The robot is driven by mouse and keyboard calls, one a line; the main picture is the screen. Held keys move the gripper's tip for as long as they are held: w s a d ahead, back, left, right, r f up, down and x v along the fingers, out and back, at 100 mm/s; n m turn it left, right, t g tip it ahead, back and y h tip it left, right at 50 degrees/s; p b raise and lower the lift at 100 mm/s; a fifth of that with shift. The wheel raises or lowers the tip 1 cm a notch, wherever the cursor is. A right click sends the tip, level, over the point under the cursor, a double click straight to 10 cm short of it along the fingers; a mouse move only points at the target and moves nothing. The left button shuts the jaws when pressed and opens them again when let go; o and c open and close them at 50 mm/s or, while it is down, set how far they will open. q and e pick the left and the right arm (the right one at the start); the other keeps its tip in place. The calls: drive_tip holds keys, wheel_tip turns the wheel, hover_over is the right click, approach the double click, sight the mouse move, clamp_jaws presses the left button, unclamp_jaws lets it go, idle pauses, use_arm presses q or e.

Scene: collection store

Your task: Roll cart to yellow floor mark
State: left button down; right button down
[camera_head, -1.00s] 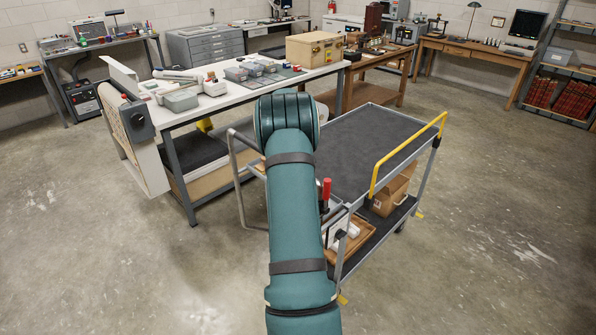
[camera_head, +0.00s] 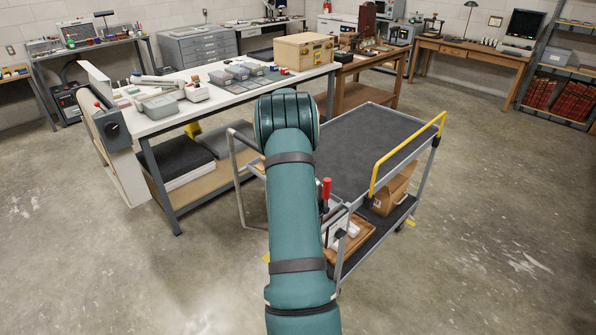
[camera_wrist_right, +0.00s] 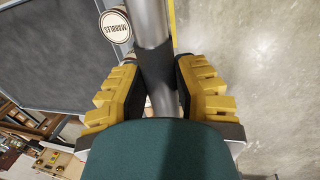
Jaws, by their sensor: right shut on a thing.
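The grey metal cart (camera_head: 365,150) has a dark, bare top shelf, a yellow rail on its right side and a bent tube handle (camera_head: 237,190) on its left. It stands right of my teal arm. My right gripper (camera_wrist_right: 158,82) is shut on a metal tube in the wrist view, its yellow fingers on both sides of a dark sleeve. In the head view my arm hides this gripper and part of the cart. My left gripper is not in view.
The lower shelf carries a cardboard box (camera_head: 394,190) and a wooden tray. A long worktable (camera_head: 232,107) with grey boxes stands close on the left. A wooden bench (camera_head: 380,75) is behind. Bare concrete floor (camera_head: 500,200) lies clear to the right.

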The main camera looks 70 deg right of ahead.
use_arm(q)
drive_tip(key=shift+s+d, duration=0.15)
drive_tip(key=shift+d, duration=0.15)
use_arm(e)
drive_tip(key=shift+d, duration=0.25)
drive_tip(key=c, duration=0.7)
unclamp_jaws()
drive_tip(key=shift+s, duration=0.1)
drive_tip(key=r, duration=0.4)
drive_tip(key=a+r, duration=0.1)
drive_tip(key=r, duration=0.3)
drive_tip(key=w+a+r, duration=0.1)
drive_tip(key=r, duration=0.2)
drive_tip(key=shift+r, duration=0.4)
